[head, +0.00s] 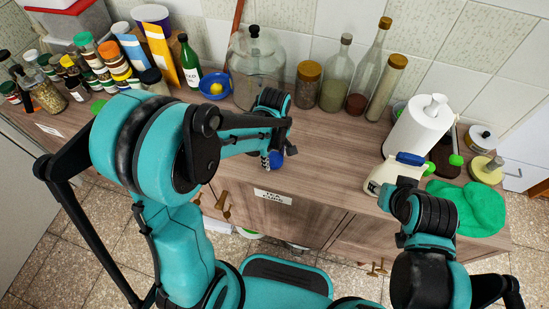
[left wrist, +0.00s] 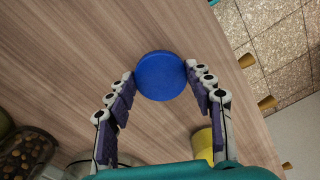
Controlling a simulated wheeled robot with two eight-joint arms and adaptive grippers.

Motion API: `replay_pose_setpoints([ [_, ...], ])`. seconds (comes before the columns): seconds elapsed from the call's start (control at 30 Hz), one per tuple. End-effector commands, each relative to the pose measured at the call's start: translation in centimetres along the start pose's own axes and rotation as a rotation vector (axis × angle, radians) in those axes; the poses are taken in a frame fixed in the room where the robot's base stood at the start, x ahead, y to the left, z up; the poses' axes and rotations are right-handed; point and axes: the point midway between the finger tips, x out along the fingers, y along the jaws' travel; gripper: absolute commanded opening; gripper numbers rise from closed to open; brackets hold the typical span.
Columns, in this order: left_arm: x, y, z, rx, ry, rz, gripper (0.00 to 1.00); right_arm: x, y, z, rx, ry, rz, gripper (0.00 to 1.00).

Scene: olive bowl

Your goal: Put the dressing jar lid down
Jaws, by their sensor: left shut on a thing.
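A round blue lid (left wrist: 160,76) sits between the fingertips of my left gripper (left wrist: 160,84), which is shut on it. In the head view the lid (head: 277,159) shows in part below my left gripper (head: 270,155), over the front part of the wooden counter. I cannot tell whether it touches the counter. A cream jar (head: 378,176) with a blue part on top (head: 410,158) stands at the right, beside my right gripper (head: 401,193). My right arm hides part of this jar, and the right fingers do not show clearly.
The wooden counter (head: 325,165) is clear between the lid and the cream jar. A glass jar (head: 255,65), corked bottles (head: 336,80) and a blue bowl (head: 215,85) stand behind. A paper roll (head: 418,130) and green cloth (head: 480,207) are at right.

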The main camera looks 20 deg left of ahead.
Motion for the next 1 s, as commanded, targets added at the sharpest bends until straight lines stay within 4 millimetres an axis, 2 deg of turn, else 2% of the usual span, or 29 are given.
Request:
replay_pose_setpoints([
  [0.23, 0.0, 0.0, 0.0, 0.000, 0.000, 0.000, 0.26, 0.0, 0.0, 0.0, 0.000, 0.000, 0.000, 0.40],
  [0.57, 1.1, 0.0, 0.0, 0.000, 0.000, 0.000, 0.26, 0.8, 0.0, 0.6, 0.000, 0.000, 0.000, 0.40],
  [0.6, 1.1, 0.0, 0.0, 0.000, 0.000, 0.000, 0.55, 0.8, 0.0, 0.6, 0.000, 0.000, 0.000, 0.40],
  [0.67, 1.0, 0.0, 0.0, 0.000, 0.000, 0.000, 0.71, 0.7, 0.0, 0.5, 0.000, 0.000, 0.000, 0.40],
  [0.7, 1.0, 0.0, 0.0, 0.000, 0.000, 0.000, 0.73, 0.7, 0.0, 0.5, 0.000, 0.000, 0.000, 0.40],
  [1.0, 0.9, 0.0, 0.0, 0.000, 0.000, 0.000, 0.73, 0.6, 0.0, 0.4, 0.000, 0.000, 0.000, 0.40],
])
